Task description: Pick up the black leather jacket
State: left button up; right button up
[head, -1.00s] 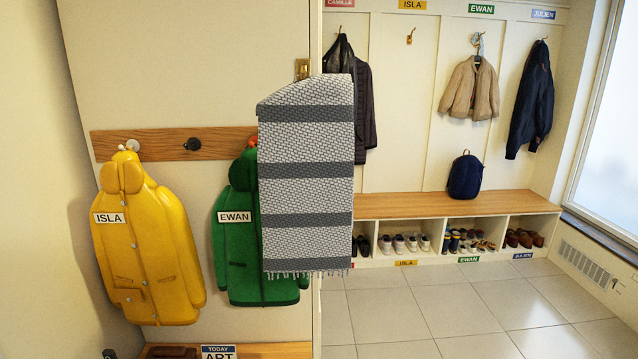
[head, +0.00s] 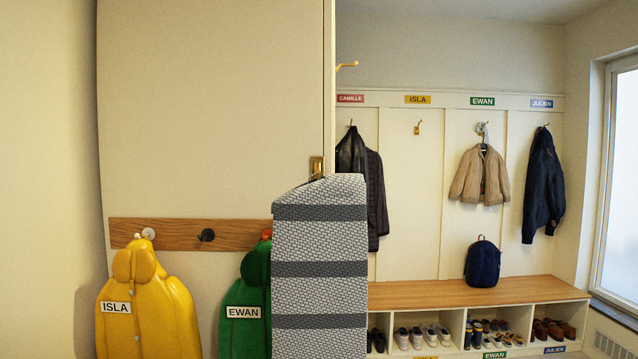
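A black jacket with a leather-like sheen (head: 350,155) hangs under the CAMILLE label in the head view, at the left end of the far cubby wall. A dark quilted coat (head: 376,200) hangs against its right side. The jacket's lower part is hidden behind the grey striped scarf (head: 320,240) and the edge of the near panel. Neither of my grippers is in view.
The near panel (head: 220,100) and hanging scarf block the left side. Yellow (head: 150,305) and green (head: 245,300) raincoats hang on its peg rail. A wooden bench (head: 480,291) with shoe cubbies runs below the far coats. A tan jacket (head: 480,175) and navy coat (head: 543,185) hang to the right.

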aim_at(350, 153)
jog(key=z, duration=1.9)
jog(key=i, duration=1.15)
jog(key=u, duration=2.45)
